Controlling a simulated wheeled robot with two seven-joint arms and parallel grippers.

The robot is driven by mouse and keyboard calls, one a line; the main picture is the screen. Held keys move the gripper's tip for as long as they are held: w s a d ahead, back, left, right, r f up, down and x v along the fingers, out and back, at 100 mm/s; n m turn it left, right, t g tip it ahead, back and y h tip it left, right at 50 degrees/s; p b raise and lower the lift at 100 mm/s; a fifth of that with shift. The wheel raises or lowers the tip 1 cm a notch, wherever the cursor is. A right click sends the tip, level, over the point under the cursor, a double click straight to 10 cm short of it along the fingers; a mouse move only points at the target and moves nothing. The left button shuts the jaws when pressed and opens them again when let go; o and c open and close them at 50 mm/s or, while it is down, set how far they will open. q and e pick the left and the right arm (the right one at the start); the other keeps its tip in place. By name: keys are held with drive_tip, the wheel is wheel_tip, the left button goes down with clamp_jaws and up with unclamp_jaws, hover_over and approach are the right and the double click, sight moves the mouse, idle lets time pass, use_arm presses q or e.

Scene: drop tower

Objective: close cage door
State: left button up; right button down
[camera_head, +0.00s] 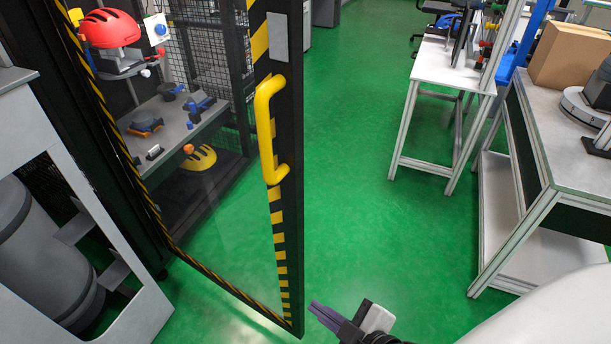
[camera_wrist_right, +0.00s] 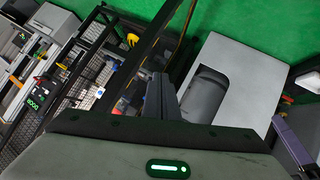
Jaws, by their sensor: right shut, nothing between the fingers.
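The cage door (camera_head: 210,230) is a clear panel in a black frame with yellow and black stripes. It stands open, swung out toward me, in the head view. Its yellow handle (camera_head: 268,130) is on the free edge. The cage (camera_head: 210,50) with black mesh is behind it at the left. My right gripper (camera_head: 322,312) is at the bottom middle, just right of the door's lower corner, shut and empty, below the handle. In the right wrist view the fingers (camera_wrist_right: 160,95) are together, with the dark door frame appearing beyond them.
A red helmet (camera_head: 110,28) is in the cage above a grey work surface (camera_head: 170,120) with small parts. A white table (camera_head: 440,80) and a grey bench (camera_head: 560,160) with a cardboard box (camera_head: 570,55) stand right. Green floor (camera_head: 380,230) between is clear.

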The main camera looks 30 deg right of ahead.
sight(281, 187)
wheel_tip(281, 187, up, 23)
drive_tip(key=w+a+n+t+y, duration=0.25)
drive_tip(key=n+t, duration=0.35)
drive_tip(key=n, duration=0.8)
use_arm(q)
drive_tip(key=shift+s+a+r+p, duration=0.1)
drive_tip(key=shift+s+r+p, duration=0.1)
drive_tip(key=shift+r+p, duration=0.45)
drive_tip(key=shift+s+r+p, duration=0.15)
drive_tip(key=shift+r+p, duration=0.3)
drive_tip(key=shift+p, duration=0.25)
use_arm(e)
drive_tip(key=shift+m, duration=0.3)
drive_tip(key=shift+w+d, duration=0.3)
drive_tip(key=shift+w, duration=1.65)
drive_tip(key=shift+w+d, duration=0.3)
drive_tip(key=shift+w, duration=1.7)
drive_tip(key=shift+w+d, duration=0.3)
drive_tip(key=shift+w, duration=1.65)
use_arm(q)
drive_tip(key=shift+f, duration=0.1)
use_arm(e)
drive_tip(key=shift+d+y, duration=0.1)
drive_tip(key=shift+y, duration=0.15)
